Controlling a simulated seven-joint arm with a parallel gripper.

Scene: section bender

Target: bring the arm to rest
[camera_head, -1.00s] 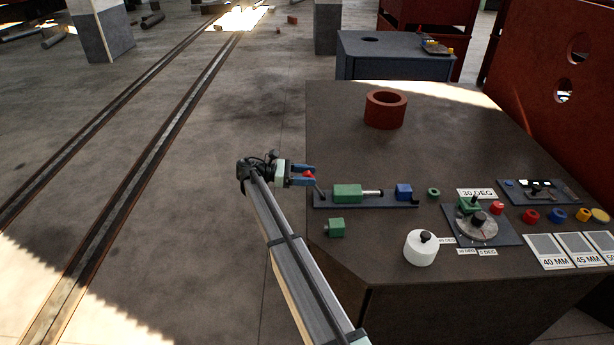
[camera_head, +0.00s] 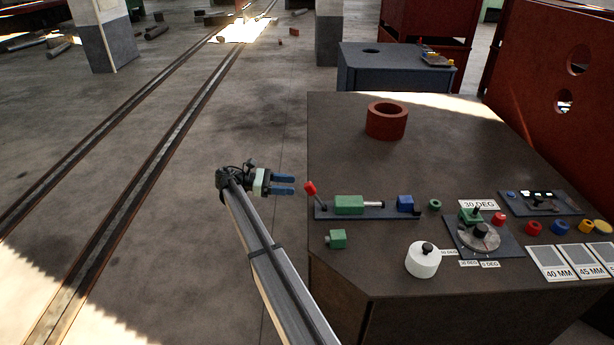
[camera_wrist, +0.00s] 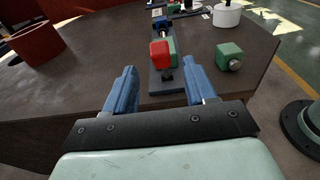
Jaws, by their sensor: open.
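My gripper (camera_head: 284,184) is open and empty, with two blue fingers, just left of the table edge in the head view. A lever with a red knob (camera_head: 310,188) stands at the left end of a dark rail on the table, a little right of the fingertips and apart from them. In the wrist view the red knob (camera_wrist: 160,53) shows ahead, between and beyond the two fingers (camera_wrist: 163,90). A green block with a silver rod (camera_head: 349,204) and a blue block (camera_head: 405,203) sit on the same rail.
The brown table (camera_head: 345,150) holds a red-brown ring (camera_head: 387,121), a small green block (camera_head: 337,239), a white cylinder (camera_head: 422,261), an angle dial (camera_head: 479,237) and several coloured buttons at the right. Open floor (camera_head: 190,230) lies left of the table.

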